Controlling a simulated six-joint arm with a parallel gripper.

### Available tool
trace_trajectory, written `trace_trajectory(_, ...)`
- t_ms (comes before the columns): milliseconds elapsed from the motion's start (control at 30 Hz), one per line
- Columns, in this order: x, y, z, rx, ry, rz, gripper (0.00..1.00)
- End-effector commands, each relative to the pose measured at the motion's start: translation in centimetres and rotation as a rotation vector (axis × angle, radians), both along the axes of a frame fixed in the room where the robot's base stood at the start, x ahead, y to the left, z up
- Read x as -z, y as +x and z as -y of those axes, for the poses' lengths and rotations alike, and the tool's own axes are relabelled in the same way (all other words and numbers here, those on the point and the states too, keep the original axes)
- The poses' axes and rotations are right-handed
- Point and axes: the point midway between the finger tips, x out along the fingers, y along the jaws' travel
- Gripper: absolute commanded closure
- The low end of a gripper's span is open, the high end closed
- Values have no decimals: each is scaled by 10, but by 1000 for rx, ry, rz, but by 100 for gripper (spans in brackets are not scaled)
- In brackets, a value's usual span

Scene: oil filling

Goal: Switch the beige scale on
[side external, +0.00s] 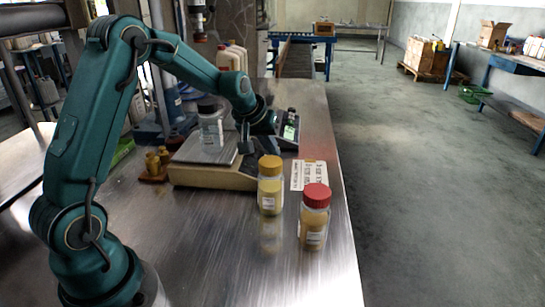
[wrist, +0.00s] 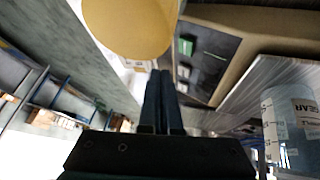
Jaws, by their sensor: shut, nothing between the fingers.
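The beige scale (side external: 212,180) stands on the metal table, with a metal weighing plate on top. In the wrist view the scale's beige body (wrist: 254,42) frames a dark panel (wrist: 215,55) with a green patch and small marks. My gripper (side external: 246,149) is above the right part of the scale, its fingers pointing down. In the wrist view the gripper (wrist: 161,77) is shut and empty, its tips beside the dark panel. I cannot tell whether they touch the scale.
A yellow-lidded jar (side external: 270,190) and a red-lidded jar (side external: 314,220) stand in front of the scale, near a paper sheet (side external: 309,176). A small dark-capped bottle (side external: 290,127) is behind my gripper.

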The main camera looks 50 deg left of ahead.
Motion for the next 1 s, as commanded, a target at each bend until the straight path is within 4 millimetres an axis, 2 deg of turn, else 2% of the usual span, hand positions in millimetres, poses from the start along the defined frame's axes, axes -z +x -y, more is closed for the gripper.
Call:
trace_trajectory(100,-11,4,3,4,1,3,100)
trace_trajectory(267,-19,5,5,1,1,1,100)
trace_trajectory(900,-20,5,7,5,0,0,100)
trace_trajectory(1000,-36,9,14,23,13,37,100)
